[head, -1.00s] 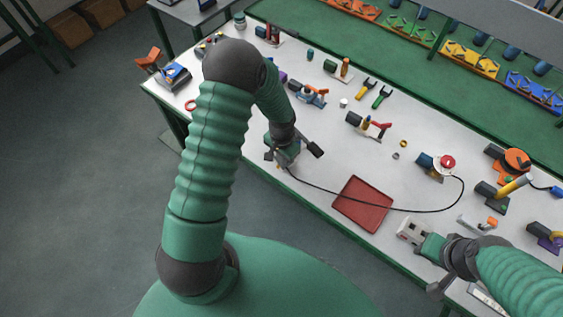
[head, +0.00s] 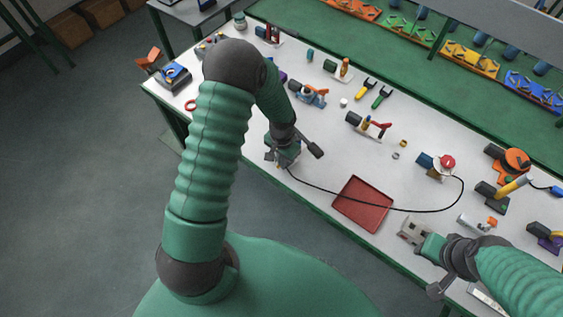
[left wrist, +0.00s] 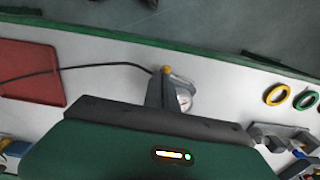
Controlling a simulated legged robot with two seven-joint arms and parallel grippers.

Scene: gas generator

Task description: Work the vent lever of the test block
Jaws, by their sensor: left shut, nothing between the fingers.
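The test block (left wrist: 184,99) shows in the left wrist view as a small grey body with a round white dial. A yellow knob (left wrist: 167,70) is at its far end, beside the end of a black hose. My left gripper (head: 284,158) is shut and empty, low over the table's near edge at the block. In the head view it hides most of the block. Its green and dark housing fills the bottom of the left wrist view; whether the fingertips touch the lever is hidden. My right gripper (head: 411,234) is right of the red tray, its jaw gap unclear.
The black hose (head: 330,191) runs from the block across the red tray (head: 363,204) to the right. A yellow ring (left wrist: 276,95) and a green ring (left wrist: 306,100) lie right of the block. Several valves and tools stand farther back on the white table (head: 320,125).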

